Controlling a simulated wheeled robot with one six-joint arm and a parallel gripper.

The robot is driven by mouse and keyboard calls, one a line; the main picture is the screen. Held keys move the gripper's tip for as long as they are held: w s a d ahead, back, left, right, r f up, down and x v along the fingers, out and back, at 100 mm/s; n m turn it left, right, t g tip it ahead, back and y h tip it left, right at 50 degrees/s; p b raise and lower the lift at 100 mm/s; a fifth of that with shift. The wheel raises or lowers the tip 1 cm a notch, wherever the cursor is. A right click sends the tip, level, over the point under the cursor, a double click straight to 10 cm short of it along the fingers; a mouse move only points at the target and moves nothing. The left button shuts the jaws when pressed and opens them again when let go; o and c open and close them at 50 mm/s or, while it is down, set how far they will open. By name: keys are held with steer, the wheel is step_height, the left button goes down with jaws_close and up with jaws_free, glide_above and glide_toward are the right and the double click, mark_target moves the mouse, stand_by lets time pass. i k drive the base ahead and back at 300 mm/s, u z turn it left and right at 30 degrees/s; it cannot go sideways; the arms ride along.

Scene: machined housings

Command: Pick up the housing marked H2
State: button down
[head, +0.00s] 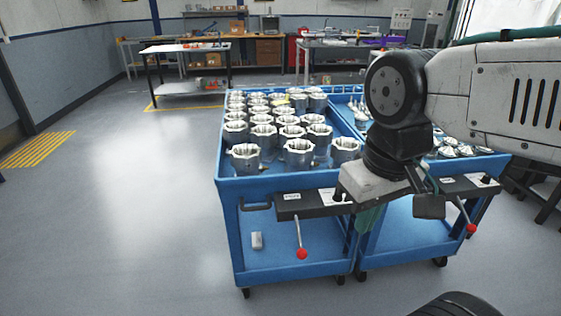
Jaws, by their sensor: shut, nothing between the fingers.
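Many silver machined housings stand in rows on the top tray of the left blue cart (228,188). The nearest row has a housing at the left (245,157), a middle housing (298,153) and a right housing (345,150). No H2 mark can be read on any of them from here. My gripper (368,216) hangs at the end of my arm, in front of the carts' near edge and to the right of the housings. It is shut and empty, and touches no housing. Its fingertips are small and partly hidden.
A second blue cart (400,243) adjoins on the right, with smaller metal parts, partly hidden by my arm. Levers with red knobs (302,253) hang at the near edge. The floor at left is clear.

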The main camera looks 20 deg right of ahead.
mark_target(342, 149)
steer(key=z, duration=0.35)
steer(key=k, duration=0.45)
steer(key=z, duration=1.1)
steer(key=i, duration=0.8)
steer(key=u, duration=1.05)
steer(key=i, duration=0.4)
steer(key=u, duration=0.45)
